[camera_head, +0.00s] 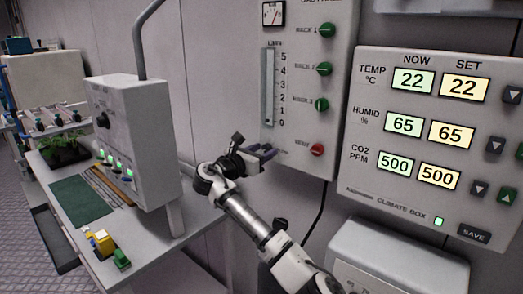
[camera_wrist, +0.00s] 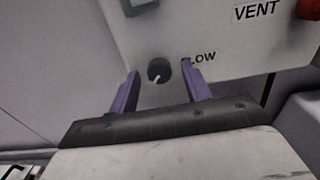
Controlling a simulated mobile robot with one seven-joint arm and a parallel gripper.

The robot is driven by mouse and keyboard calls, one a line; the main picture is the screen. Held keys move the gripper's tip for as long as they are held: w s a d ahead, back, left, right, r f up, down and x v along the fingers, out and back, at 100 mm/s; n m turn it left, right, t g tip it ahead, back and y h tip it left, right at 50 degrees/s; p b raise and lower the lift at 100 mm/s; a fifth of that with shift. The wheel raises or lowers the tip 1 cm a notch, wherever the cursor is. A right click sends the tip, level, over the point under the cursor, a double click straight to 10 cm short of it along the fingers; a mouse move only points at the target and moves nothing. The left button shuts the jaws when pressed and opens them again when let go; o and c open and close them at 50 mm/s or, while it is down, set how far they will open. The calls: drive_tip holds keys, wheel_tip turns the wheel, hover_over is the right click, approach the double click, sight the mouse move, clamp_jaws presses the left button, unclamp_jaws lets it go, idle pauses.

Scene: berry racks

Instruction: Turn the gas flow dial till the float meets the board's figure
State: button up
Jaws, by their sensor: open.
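The gas flow dial (camera_wrist: 159,70) is a small dark round knob with a pale pointer mark, on the light panel beside the word FLOW in the wrist view. My gripper (camera_wrist: 160,67) is open, its purple fingers on either side of the dial in that view; I cannot tell whether they touch it. In the head view my gripper (camera_head: 264,151) is at the panel's lower left and hides the dial. The upright flow tube (camera_head: 269,88) has a scale from 0 to 5. I cannot make out its float. No board with a flow figure is recognizable.
Green rack knobs (camera_head: 325,69) and a red vent knob (camera_head: 317,150) sit right of the tube. The climate box (camera_head: 400,205) is further right, with lit readouts and buttons. A grey instrument box (camera_head: 140,150) stands over the bench at left.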

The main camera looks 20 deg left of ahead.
drive_tip(key=c, duration=1)
drive_tip(key=shift+m, duration=0.3)
